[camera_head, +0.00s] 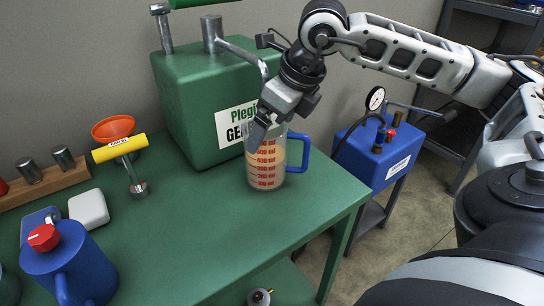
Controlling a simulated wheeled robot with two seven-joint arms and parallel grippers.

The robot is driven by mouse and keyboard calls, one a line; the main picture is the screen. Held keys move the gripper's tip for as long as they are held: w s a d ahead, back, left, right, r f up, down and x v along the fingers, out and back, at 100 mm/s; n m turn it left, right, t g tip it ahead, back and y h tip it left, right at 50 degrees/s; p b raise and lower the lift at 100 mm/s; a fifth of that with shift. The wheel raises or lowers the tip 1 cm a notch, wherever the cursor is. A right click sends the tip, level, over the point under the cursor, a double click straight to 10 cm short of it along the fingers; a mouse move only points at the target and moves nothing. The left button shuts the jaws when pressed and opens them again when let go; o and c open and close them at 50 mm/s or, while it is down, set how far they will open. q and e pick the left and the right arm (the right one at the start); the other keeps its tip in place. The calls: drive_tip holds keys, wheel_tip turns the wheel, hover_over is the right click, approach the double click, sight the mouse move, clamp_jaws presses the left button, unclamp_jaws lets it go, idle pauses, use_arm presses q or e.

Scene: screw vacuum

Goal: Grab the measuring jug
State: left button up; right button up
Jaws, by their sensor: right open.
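The measuring jug (266,172) is clear with red graduation marks and a blue handle on its right side. It stands upright on the green table (200,230) near the right edge. My right gripper (262,128) comes down from above at the jug's top rim and hides part of it. It is open; I cannot tell whether its fingers touch the jug. My left gripper is not in view.
A large green box (185,115) with pipes stands close behind the jug. A blue unit with a gauge (375,155) is right of the table. A yellow-handled tool (119,148), an orange funnel (113,127) and a blue canister (65,262) are left. The table's middle is clear.

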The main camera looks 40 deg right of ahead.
drive_tip(key=shift+c, duration=0.4)
drive_tip(key=c, duration=1.8)
drive_tip(key=shift+c, duration=0.2)
drive_tip(key=shift+r, duration=0.2)
